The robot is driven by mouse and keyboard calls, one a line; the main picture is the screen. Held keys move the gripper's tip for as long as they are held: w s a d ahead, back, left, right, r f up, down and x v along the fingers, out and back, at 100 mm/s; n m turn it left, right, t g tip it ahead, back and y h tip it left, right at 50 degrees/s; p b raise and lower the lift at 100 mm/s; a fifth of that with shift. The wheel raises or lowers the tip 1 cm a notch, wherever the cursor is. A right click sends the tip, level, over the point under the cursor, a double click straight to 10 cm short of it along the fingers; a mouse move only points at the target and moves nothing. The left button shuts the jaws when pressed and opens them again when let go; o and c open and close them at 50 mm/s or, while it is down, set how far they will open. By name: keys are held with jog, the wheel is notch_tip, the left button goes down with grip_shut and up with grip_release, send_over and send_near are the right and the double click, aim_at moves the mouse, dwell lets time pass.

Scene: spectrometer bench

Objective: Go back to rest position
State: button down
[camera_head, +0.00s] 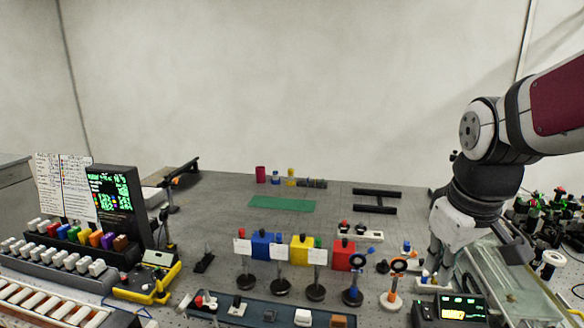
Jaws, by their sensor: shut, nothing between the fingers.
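My gripper (440,262) is at the right side of the bench, at the end of my arm, which comes in from the right edge. It points down, its fingers close together and empty. It is just behind a small black meter (462,308) with a lit yellow-green display. A small white block with blue and red parts (427,282) lies by its fingertips; I cannot tell whether they touch. The bench (225,205) is a grey perforated top.
Colored boxes and post-mounted white cards (317,256) stand mid-bench. A green mat (282,204) and black rails (376,193) lie behind. A dark monitor (112,200) stands left. A glass-like tray (500,275) and clutter are right of my gripper. The bench's back left is mostly clear.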

jog(key=s+a+r+m+t, duration=0.1)
jog(key=s+a+m, duration=0.1)
jog(key=s, duration=0.4)
jog(key=s+a+r+m+t, duration=0.1)
jog(key=s+a+r+m, duration=0.1)
jog(key=s, duration=0.4)
jog(key=shift+s+a+y, duration=0.2)
jog(key=shift+y, duration=0.1)
dwell(0.3)
